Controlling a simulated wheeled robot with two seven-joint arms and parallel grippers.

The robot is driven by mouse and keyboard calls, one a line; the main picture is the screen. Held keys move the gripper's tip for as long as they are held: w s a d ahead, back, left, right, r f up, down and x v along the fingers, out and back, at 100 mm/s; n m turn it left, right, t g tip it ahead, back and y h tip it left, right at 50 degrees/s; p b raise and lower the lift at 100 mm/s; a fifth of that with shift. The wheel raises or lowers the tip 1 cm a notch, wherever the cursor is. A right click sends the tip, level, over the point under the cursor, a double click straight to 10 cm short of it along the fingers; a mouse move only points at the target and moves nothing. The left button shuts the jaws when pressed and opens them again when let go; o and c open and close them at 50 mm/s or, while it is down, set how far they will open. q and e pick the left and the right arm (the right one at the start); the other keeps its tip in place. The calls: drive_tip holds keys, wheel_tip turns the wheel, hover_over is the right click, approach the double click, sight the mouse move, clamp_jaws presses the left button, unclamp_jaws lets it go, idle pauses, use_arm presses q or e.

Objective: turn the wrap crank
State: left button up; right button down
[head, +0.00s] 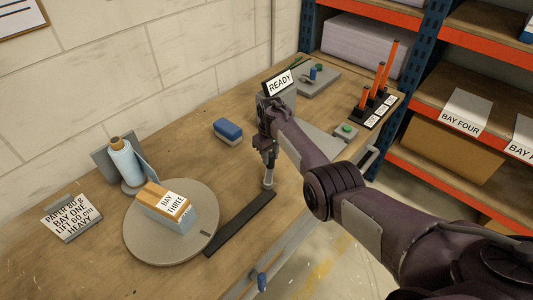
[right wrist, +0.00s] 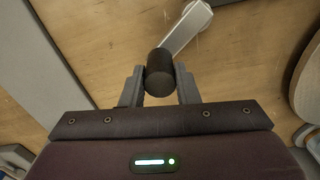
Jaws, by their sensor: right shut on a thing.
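The wrap crank shows in the right wrist view as a dark round knob (right wrist: 160,72) on a pale grey arm (right wrist: 187,28). My right gripper (right wrist: 160,88) is shut on the knob, with one finger on each side of it. In the head view my right gripper (head: 268,160) points down over the bench, and a pale grey piece of the crank (head: 268,181) shows just below its fingers. The knob is hidden there by the fingers. My left gripper is not in view.
A round grey turntable (head: 140,245) holds a banded stack labelled BAY THREE (head: 163,208). A dark strip (head: 238,225) lies beside it. A blue-and-grey block (head: 228,131), a READY sign (head: 279,83) and a rack with orange rods (head: 375,105) stand farther back. Shelves rise at the right.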

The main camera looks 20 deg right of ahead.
drive_tip(key=shift+s+d+m, duration=0.15)
drive_tip(key=shift+d+m, duration=0.15)
drive_tip(key=shift+m, duration=0.1)
idle(0.3)
drive_tip(key=c, duration=1.1)
unclamp_jaws()
drive_tip(key=shift+r, duration=3.9)
